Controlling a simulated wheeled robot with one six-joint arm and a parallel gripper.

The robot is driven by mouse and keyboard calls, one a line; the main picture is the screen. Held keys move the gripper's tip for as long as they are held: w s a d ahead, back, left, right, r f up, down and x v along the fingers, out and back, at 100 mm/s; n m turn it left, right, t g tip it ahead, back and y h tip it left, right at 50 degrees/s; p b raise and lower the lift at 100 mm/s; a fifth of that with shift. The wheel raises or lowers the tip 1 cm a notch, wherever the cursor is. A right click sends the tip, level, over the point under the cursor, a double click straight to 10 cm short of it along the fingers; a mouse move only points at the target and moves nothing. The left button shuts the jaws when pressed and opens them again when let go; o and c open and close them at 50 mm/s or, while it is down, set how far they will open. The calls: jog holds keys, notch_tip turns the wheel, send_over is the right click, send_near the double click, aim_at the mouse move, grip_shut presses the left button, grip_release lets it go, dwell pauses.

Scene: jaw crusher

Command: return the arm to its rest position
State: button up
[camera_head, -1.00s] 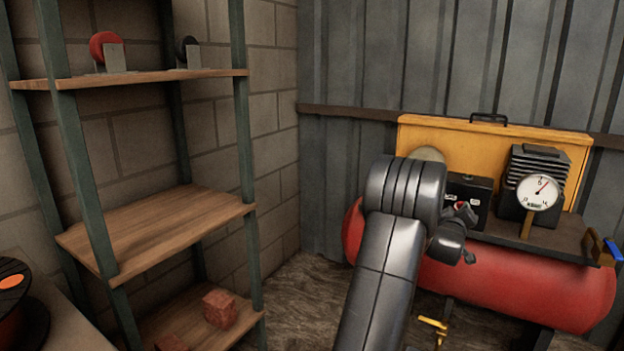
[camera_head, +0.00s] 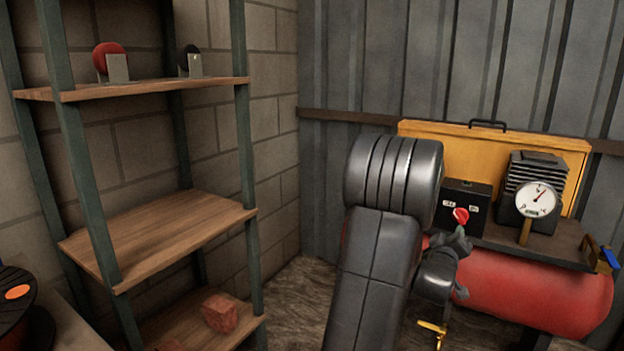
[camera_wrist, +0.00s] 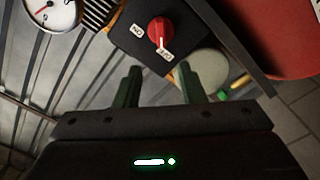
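My gripper (camera_wrist: 158,82) is open in the wrist view, its two dark green fingers apart with nothing between them. Beyond the fingertips is a black switch box (camera_wrist: 133,38) with a red rotary knob (camera_wrist: 158,29). The knob's white pointer is at the lower of two labels, which seems to read OFF. In the head view, my black arm (camera_head: 375,260) rises in front of the compressor. My gripper there (camera_head: 455,243) is small and partly hidden by my wrist, in front of the black box (camera_head: 480,205) and the red knob (camera_head: 461,215).
A red compressor tank (camera_head: 545,295) with a pressure gauge (camera_head: 537,199) and a blue-handled valve (camera_head: 609,258) stands right of my arm. A yellow panel (camera_head: 430,145) is behind it. A wooden-shelved rack (camera_head: 165,235) stands left, with bare floor (camera_head: 305,290) between.

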aim_at(459, 218)
jog(key=b+x, duration=0.1)
jog(key=x, duration=0.5)
jog(key=b+x, duration=0.1)
jog(key=x, duration=0.5)
jog(key=shift+w+d+f, duration=0.2)
jog(key=shift+w+d+m, duration=0.15)
jog(key=shift+m, duration=0.15)
jog(key=m, duration=0.4)
jog(key=shift+r, duration=0.2)
jog(key=m+p, duration=0.1)
jog(key=m, duration=0.4)
jog(key=shift+d, duration=0.15)
